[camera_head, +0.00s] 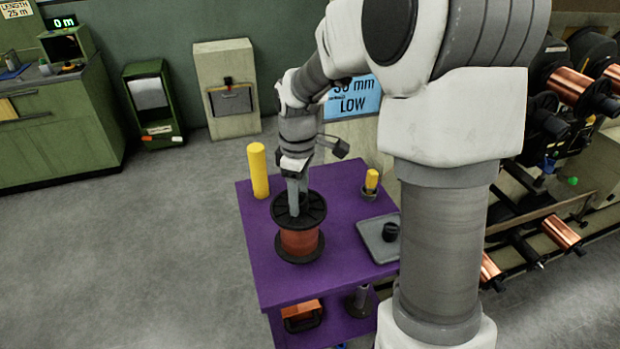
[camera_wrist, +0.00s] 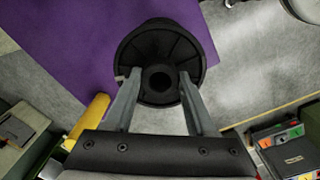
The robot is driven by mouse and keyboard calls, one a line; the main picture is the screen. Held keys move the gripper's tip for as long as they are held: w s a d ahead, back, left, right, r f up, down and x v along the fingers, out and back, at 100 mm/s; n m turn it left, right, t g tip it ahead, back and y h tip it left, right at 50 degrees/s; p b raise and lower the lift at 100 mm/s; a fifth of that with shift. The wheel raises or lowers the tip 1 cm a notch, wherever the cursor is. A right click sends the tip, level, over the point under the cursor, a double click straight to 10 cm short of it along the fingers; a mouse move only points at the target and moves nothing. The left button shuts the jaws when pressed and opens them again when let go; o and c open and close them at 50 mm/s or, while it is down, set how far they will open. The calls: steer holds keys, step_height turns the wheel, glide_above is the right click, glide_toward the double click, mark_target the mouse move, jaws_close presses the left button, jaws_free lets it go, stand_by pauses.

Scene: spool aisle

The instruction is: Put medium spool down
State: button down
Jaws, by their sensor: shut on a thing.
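The medium spool (camera_head: 299,241) has black flanges and a copper-orange winding. It is upright over the front left part of the purple table (camera_head: 264,262). Its lower flange looks at or very near the tabletop; I cannot tell whether it touches. My gripper (camera_head: 298,203) comes down from above and is shut on the spool's top. The grip under the flange is hidden.
A yellow post (camera_head: 258,171) stands at the table's back left. A small yellow-topped item (camera_head: 371,182) and a grey tray (camera_head: 372,246) with a black piece (camera_head: 390,232) are on the right. An orange-and-black object (camera_head: 303,315) sits on the lower shelf. Bare purple surface lies around the spool.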

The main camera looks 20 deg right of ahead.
steer(key=shift+a+f, duration=0.1)
steer(key=shift+f, duration=1.9)
steer(key=shift+c, duration=1.1)
jaws_free()
steer(key=shift+s+f, duration=0.1)
